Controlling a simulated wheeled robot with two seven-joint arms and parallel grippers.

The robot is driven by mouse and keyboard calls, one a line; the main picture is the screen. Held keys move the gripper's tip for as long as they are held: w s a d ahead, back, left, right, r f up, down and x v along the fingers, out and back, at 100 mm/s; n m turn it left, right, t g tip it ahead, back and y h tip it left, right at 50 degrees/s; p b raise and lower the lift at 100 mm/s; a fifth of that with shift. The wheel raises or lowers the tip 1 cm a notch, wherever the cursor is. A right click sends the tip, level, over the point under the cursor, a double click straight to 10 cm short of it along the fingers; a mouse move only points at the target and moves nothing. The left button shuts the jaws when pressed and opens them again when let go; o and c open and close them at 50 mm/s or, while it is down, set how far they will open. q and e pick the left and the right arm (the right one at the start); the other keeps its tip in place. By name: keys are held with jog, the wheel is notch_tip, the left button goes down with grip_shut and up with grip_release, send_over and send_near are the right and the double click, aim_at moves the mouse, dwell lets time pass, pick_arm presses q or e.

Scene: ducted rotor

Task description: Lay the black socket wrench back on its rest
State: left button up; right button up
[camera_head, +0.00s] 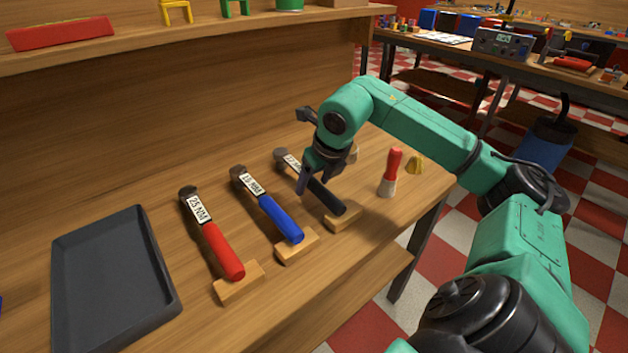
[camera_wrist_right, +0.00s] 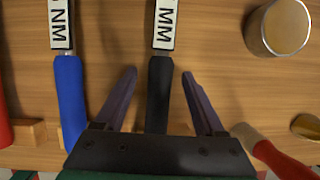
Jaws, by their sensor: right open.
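The black socket wrench (camera_head: 329,199) lies on the wooden bench, its black grip end on a small wooden rest block (camera_head: 341,221). Its labelled head end points to the back left and is partly hidden by my gripper. My right gripper (camera_head: 316,180) is open over the wrench. In the right wrist view, the black handle (camera_wrist_right: 159,84) runs between the two spread fingers (camera_wrist_right: 158,73), with a gap on each side. The rest is mostly hidden there by the gripper body. My left gripper is not in view.
A blue wrench (camera_head: 280,219) and a red wrench (camera_head: 222,250) lie to the left on similar blocks. A dark tray (camera_head: 112,280) is at far left. A round metallic container (camera_wrist_right: 278,27) shows in the wrist view.

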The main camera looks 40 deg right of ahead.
jog(key=p+v, duration=0.2)
jog(key=v, duration=1.2)
jog(key=shift+r+p, duration=0.3)
